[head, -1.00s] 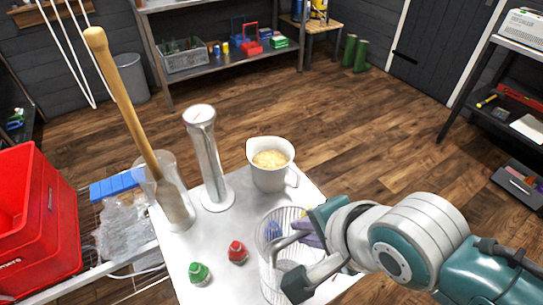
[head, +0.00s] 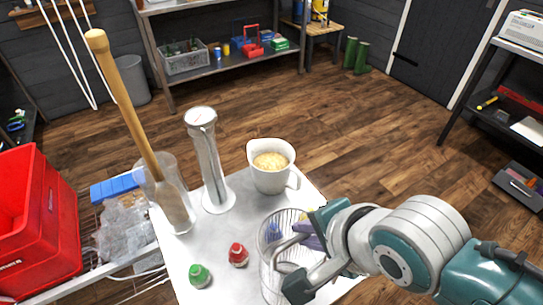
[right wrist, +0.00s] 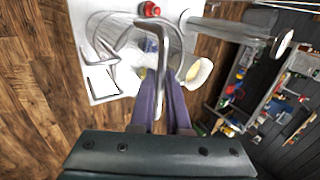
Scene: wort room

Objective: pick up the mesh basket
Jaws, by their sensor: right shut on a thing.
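The mesh basket (head: 266,262), a pale wire cylinder, stands upright at the front right of the white table; I cannot tell whether its base touches the top. My right gripper (head: 310,236) is at the basket's right side, its purple fingers shut on the basket's grey bent handle (head: 288,244). In the right wrist view the handle (right wrist: 162,50) runs between the fingers (right wrist: 160,105), and the basket's mesh (right wrist: 178,48) shows beyond them. Part of the basket is hidden by my gripper. A blue thing shows through the mesh. My left gripper is not in view.
A white jug (head: 272,180) of pale grain stands close behind the basket. Red-capped (head: 238,254) and green-capped (head: 200,276) bottles are left of the basket. A red crate (head: 55,235) is far left.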

